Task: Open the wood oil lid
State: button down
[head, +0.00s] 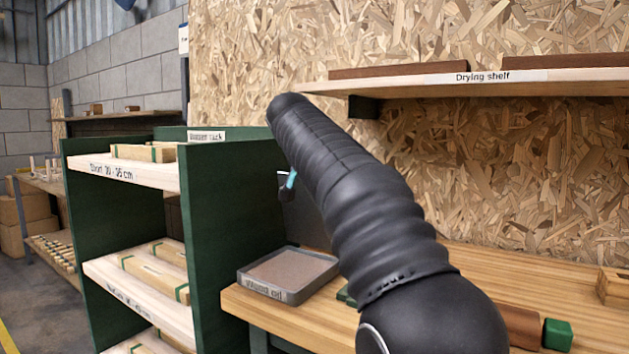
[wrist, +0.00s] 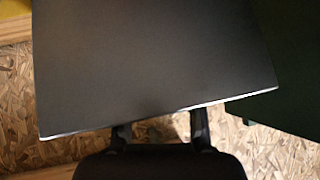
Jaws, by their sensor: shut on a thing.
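The wood oil box (head: 270,292) is a shallow grey tray-like box at the left end of the wooden bench in the head view. Its label is blurred, and its brownish inside shows. The lid (head: 312,222) is a dark grey panel standing steeply up behind the box, partly hidden by my arm. In the wrist view the lid (wrist: 150,60) fills the middle, with a pale lower edge. My gripper (wrist: 161,122) is shut on the lid at that edge, with the fingertips partly hidden by it. In the head view my arm hides most of the gripper.
A green rack (head: 225,215) with timber pieces stands left of the bench. The drying shelf (head: 590,76) juts from the chipboard wall above right. A reddish block with a green end (head: 557,334) lies on the bench at right.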

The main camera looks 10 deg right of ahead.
jog(key=shift+w+d+f, duration=0.1)
jog(key=shift+d+f, duration=0.1)
jog(key=shift+f, duration=0.55)
jog(key=c, duration=1)
grip_release()
jog(key=shift+o, duration=1.4)
jog(key=shift+d, duration=0.2)
jog(key=shift+r, duration=0.15)
jog(key=v, duration=1.2)
jog(key=shift+r, duration=0.2)
